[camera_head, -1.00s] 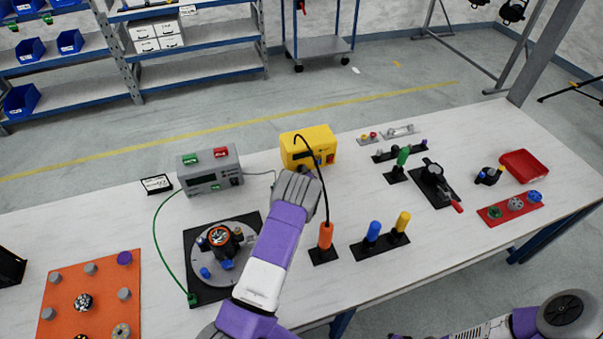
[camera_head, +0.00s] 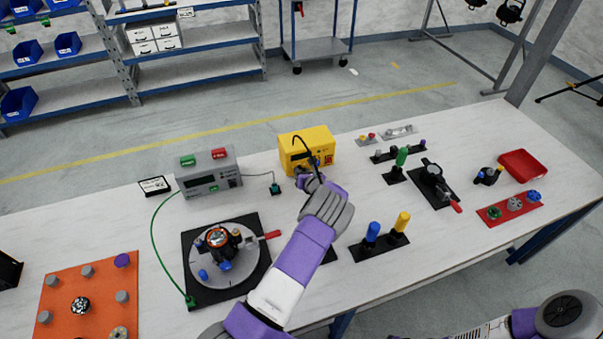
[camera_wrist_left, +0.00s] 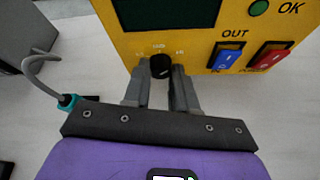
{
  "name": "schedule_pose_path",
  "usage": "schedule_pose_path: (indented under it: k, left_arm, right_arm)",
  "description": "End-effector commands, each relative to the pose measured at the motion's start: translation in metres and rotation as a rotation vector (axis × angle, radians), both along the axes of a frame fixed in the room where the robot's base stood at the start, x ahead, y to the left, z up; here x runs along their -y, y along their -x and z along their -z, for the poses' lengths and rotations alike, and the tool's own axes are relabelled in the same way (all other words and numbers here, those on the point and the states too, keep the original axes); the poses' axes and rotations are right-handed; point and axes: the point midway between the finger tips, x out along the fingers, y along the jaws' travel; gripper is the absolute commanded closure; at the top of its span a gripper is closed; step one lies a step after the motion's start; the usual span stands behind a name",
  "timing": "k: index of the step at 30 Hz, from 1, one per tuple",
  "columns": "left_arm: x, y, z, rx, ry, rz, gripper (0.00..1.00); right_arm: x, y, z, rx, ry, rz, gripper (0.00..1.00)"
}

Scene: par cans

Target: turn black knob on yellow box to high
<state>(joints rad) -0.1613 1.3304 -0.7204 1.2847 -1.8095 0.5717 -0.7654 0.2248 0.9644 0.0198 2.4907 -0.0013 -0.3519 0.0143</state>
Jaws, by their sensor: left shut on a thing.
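The yellow box (camera_head: 307,150) stands at the back of the table. In the left wrist view, its front (camera_wrist_left: 200,45) has a dark screen, a green OK button, and a blue and a red switch. The black knob (camera_wrist_left: 160,67) sits below the screen, with small marks above it too blurred to read. I cannot tell which setting it points to. My left gripper (camera_wrist_left: 160,80) is shut on the knob, one finger on each side. In the head view this gripper (camera_head: 312,180) reaches the box's front; the knob is mostly hidden there. My right gripper is out of view.
A grey box (camera_head: 208,175) with green and red buttons stands left of the yellow box. A teal connector (camera_head: 275,188) with a cable is between them. A round fixture (camera_head: 222,265) lies nearer. Blue and yellow handles (camera_head: 385,235) stand to the right.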

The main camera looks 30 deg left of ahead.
Motion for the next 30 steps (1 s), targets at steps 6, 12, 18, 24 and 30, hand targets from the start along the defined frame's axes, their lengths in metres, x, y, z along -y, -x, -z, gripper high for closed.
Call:
schedule_pose_path:
  k: [6,12,18,24,30]
  left_arm:
    - [0.0021,-0.0020,0.0006,-0.094,-0.081,0.003,1.00]
    - [0.0020,-0.0024,0.0001,-0.145,-0.126,0.004,1.00]
    - [0.0020,-0.0024,0.0001,-0.165,-0.143,0.003,1.00]
    - [0.0019,-0.0023,0.0000,-0.168,-0.145,0.004,1.00]
    - [0.0018,-0.0023,-0.0001,-0.167,-0.145,0.004,0.68]
  right_arm:
    - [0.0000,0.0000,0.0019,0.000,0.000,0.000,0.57]
    - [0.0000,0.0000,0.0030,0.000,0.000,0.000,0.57]
    - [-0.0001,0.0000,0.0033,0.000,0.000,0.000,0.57]
    - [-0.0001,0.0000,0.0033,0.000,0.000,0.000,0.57]
    - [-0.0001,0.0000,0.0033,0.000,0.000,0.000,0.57]
